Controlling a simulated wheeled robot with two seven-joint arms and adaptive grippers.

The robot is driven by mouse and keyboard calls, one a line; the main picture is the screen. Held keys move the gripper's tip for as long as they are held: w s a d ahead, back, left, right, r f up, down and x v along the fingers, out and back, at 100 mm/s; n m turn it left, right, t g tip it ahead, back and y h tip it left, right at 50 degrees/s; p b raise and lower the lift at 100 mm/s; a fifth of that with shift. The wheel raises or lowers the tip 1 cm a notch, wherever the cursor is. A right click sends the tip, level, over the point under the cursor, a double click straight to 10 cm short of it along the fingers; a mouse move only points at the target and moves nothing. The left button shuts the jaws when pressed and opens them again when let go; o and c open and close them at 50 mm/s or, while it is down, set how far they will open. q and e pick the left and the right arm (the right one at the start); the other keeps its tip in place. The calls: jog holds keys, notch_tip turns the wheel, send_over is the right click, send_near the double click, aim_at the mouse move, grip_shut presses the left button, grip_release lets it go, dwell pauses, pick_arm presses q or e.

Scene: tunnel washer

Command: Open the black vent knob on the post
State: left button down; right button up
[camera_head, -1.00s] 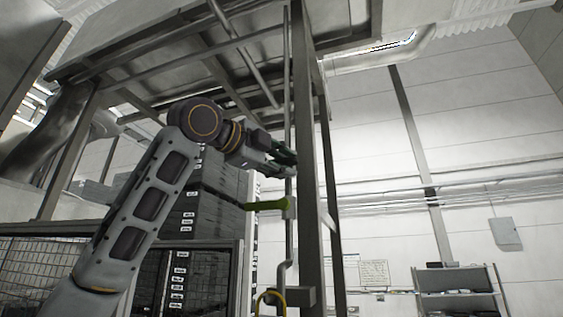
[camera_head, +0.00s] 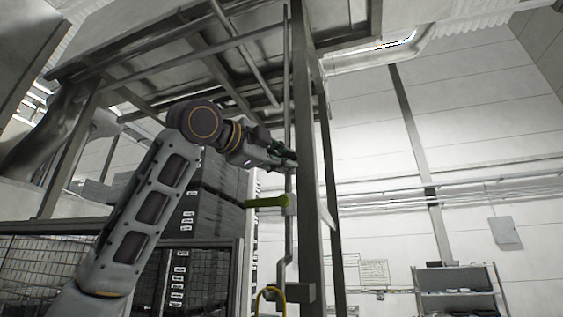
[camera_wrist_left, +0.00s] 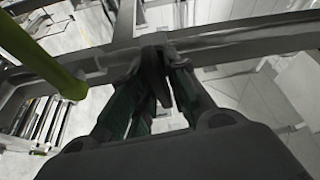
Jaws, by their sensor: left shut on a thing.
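My left gripper (camera_head: 288,158) is at the vertical pipe beside the grey post (camera_head: 310,150), above the green lever. In the left wrist view its fingers (camera_wrist_left: 160,62) are closed together on a dark piece, the black vent knob (camera_wrist_left: 154,72), right at the pipe and post. The fingers hide most of the knob, and in the head view I cannot make it out apart from the gripper. My right gripper is not in view.
A green lever (camera_head: 266,202) sticks out left from the pipe just below the gripper; it also shows in the left wrist view (camera_wrist_left: 36,50). A yellow hose (camera_head: 270,293) hangs lower. Stacked dark crates (camera_head: 205,205) stand behind my arm. A steel frame (camera_head: 200,60) is overhead.

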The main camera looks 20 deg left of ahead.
pick_arm(q)
jog(key=n+t+b, duration=0.1)
jog(key=n, duration=0.1)
jog(key=n+b, duration=0.1)
jog(key=n, duration=0.1)
jog(key=shift+d+f+n+t, duration=0.1)
jog(key=shift+f+n+t, duration=0.1)
jog(key=shift+n+t, duration=0.15)
jog(key=n+t+b, duration=0.1)
jog(key=n, duration=0.1)
jog(key=n+t+y+b, duration=0.1)
jog(key=n, duration=0.2)
jog(key=shift+n+y, duration=0.3)
jog(key=shift+n, duration=0.05)
jog(key=n+t+y+b, duration=0.1)
jog(key=n+y+b, duration=0.1)
jog(key=n, duration=0.3)
jog(key=shift+y, duration=0.3)
jog(key=shift+n+t+y+b, duration=0.25)
jog(key=shift+n+y, duration=0.4)
jog(key=shift+n, duration=0.75)
jog(key=shift+n+t+y+b, duration=0.1)
jog(key=shift+n+y+b, duration=0.2)
jog(key=shift+n+y, duration=0.75)
jog(key=shift+r+n+h, duration=0.1)
jog(key=shift+n+h, duration=0.3)
jog(key=shift+n, duration=0.05)
jog(key=c, duration=1.5)
grip_release()
